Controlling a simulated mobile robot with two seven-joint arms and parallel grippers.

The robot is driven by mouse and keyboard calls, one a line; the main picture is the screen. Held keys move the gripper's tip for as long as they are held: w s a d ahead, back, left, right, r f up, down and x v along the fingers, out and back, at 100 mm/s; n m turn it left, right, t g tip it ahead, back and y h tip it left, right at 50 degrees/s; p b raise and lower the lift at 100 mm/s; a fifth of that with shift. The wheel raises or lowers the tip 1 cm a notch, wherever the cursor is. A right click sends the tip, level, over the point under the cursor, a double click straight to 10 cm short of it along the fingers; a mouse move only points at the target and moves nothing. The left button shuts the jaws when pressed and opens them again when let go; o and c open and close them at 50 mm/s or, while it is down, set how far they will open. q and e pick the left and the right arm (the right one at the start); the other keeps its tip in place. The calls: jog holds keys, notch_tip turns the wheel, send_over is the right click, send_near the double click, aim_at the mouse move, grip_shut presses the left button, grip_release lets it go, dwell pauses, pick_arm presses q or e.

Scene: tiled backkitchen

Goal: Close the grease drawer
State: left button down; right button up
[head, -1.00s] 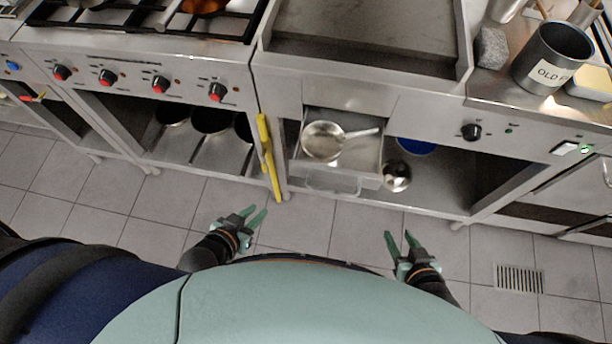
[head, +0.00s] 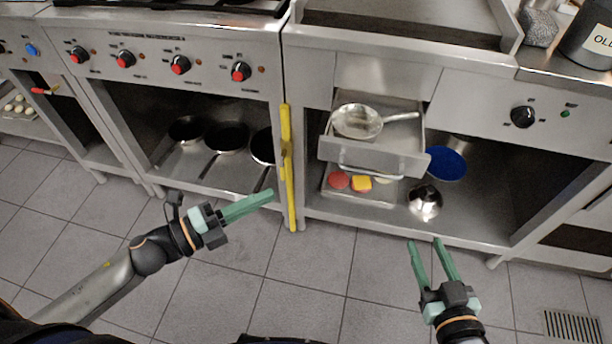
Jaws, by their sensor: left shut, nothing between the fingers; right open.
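The grease drawer (head: 346,151) is pulled out below the griddle, in the middle of the head view. Its bar handle (head: 370,171) runs along the lower front. A metal pan (head: 357,121) sits in the drawer, with its handle pointing right. My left gripper (head: 271,196) is shut and empty, left of and below the drawer, in front of the yellow bar. My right gripper (head: 426,243) is open and empty, below and to the right of the drawer, pointing toward the shelf. Neither gripper touches the drawer.
A tray (head: 345,197) with red and yellow items lies on the shelf under the drawer. A shiny metal ball-like object (head: 425,202) and a blue bowl (head: 446,163) stand right of it. A yellow bar (head: 288,165) stands upright at left. The tiled floor (head: 300,285) in front is clear.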

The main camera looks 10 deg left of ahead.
pick_arm(q)
send_near(327, 153)
jog(key=shift+x, duration=2.9)
jog(key=shift+d, duration=0.1)
pick_arm(e)
jog(key=shift+w+r+t, duration=0.15)
jog(key=shift+r+t, duration=0.05)
jog(key=shift+r, duration=0.3)
jog(key=shift+w+r+t, duration=0.15)
jog(key=shift+r+t, duration=0.05)
jog(key=shift+r, duration=0.3)
pick_arm(q)
jog(key=shift+w, duration=0.1)
